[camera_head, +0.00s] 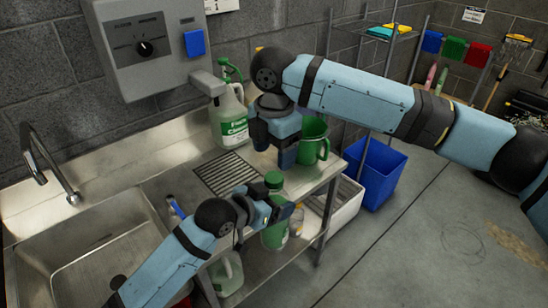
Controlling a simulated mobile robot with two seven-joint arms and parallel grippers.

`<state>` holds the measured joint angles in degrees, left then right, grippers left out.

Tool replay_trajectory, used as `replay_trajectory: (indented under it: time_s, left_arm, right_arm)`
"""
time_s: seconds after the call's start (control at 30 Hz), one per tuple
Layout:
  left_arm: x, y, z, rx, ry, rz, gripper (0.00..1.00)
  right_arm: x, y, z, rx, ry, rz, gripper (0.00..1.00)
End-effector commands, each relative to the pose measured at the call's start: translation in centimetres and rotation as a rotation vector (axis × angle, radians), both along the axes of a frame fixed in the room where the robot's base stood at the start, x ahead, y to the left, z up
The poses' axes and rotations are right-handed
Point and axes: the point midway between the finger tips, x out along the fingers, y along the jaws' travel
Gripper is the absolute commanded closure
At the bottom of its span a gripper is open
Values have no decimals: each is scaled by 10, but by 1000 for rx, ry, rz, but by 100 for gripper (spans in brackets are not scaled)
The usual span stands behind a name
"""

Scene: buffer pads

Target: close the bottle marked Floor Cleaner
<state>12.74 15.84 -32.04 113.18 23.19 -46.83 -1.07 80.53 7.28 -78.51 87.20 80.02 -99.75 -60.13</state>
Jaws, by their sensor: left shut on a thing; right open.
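The large white jug with a green label (229,122), which reads roughly "Floor Cleaner", stands upright at the back of the steel counter. A green fitting (231,70) shows above it; I cannot tell whether it sits on the jug's neck. A smaller green-capped bottle (274,237) is upright at the counter's front edge. My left gripper (272,212) is shut around this bottle, below its green cap (273,180). My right gripper (285,157) is open, pointing down behind and above that cap, to the right of the jug. Its fingertips partly hide what is behind them.
A green pitcher (313,140) stands close to the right gripper. A grey dispenser (150,45) hangs on the wall above the sink (95,250). A drain grate (226,173) lies left of the capped bottle. A blue bin (378,172) stands on the floor.

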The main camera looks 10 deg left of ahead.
Motion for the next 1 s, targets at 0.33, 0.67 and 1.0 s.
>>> replay_trajectory:
  time_s: [0.33,0.67,1.0]
  left_arm:
    - [0,0,2,-2,-4,0,93]
    - [0,0,2,-2,-4,0,93]
    - [0,0,2,-2,-4,0,93]
  right_arm:
    - [0,0,12,1,-1,0,34]
    - [0,0,-25,-1,1,0,34]
    - [0,0,-64,1,1,0,34]
